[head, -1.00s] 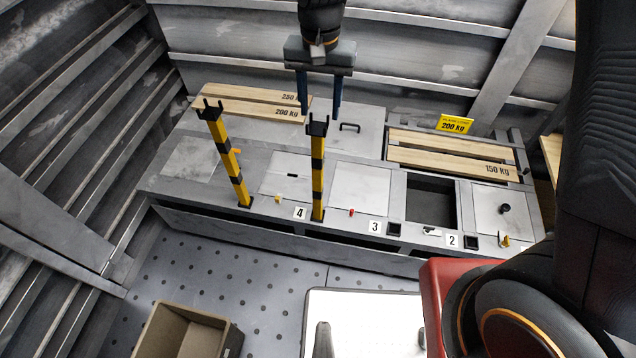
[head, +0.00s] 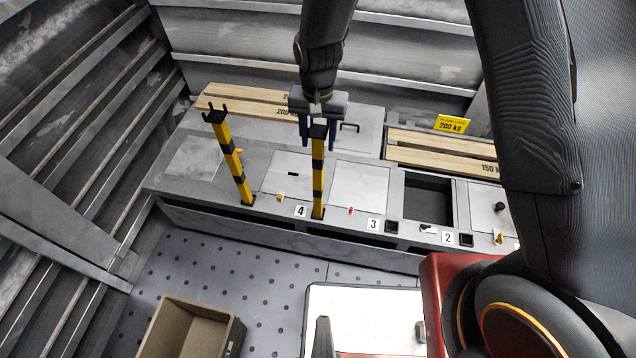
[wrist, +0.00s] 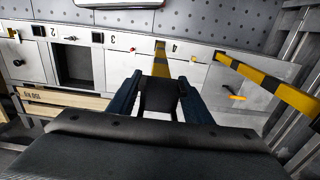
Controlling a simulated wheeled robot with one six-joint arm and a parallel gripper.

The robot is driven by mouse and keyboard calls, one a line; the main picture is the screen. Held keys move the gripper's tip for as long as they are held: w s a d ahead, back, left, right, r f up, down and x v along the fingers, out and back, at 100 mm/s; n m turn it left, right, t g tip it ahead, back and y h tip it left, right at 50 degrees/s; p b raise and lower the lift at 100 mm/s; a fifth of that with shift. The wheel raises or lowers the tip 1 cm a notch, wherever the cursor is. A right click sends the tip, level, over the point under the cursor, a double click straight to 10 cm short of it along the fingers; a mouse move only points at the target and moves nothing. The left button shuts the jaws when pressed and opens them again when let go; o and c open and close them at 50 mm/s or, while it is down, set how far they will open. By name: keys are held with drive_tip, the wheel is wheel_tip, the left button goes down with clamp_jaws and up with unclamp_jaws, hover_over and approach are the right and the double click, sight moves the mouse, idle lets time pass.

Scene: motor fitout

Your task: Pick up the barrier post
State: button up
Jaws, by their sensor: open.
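Two upright yellow-and-black barrier posts stand on the grey bench. The right post (head: 318,176) is beside the label 4, and the left post (head: 234,163) leans slightly in the picture. My gripper (head: 318,143) is over the right post, its open fingers on either side of the post's black top. In the wrist view, the black top of this post (wrist: 161,96) lies between the fingers of my gripper (wrist: 160,77), and its striped shaft runs down beyond. I cannot tell whether the fingers touch it. The left post (wrist: 268,83) shows clear to the right there.
The grey bench (head: 210,202) has numbered stations, small knobs and a dark open recess (head: 428,203). A tan bin (head: 190,330) and a white-topped surface (head: 365,315) are in front.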

drive_tip(key=shift+f, duration=0.9)
clamp_jaws()
drive_tip(key=shift+r, duration=0.2)
